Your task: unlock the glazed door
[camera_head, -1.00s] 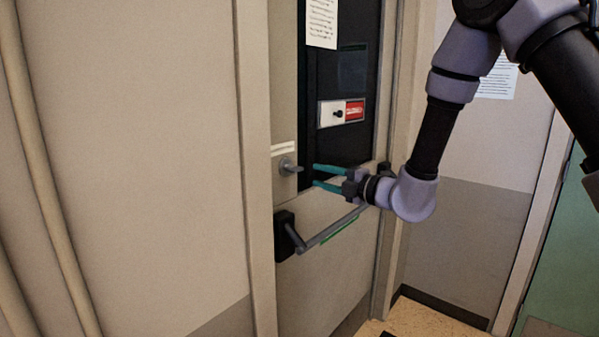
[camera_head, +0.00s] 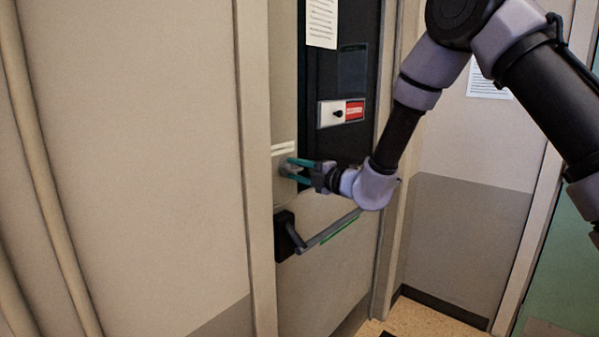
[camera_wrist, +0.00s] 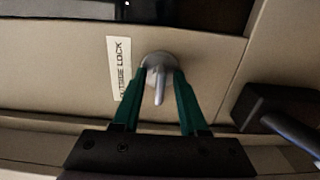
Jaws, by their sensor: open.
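The glazed door (camera_head: 350,262) is shut in its frame, with a dark glass pane (camera_head: 352,75) above. A grey lock turn (camera_wrist: 159,74) on a round base sits on the door's left side, next to a label reading "OUTSIDE LOCK" (camera_wrist: 119,68). My gripper (camera_head: 291,170) is at the lock turn. In the wrist view, my gripper (camera_wrist: 162,82) has its green fingers apart, one on each side of the turn's lever. I cannot tell whether either finger touches it. In the head view the fingers partly hide the turn.
A push bar (camera_head: 325,236) with a black end block (camera_head: 284,236) crosses the door just below my gripper. A white and red indicator (camera_head: 341,112) and a paper notice (camera_head: 321,22) are higher up.

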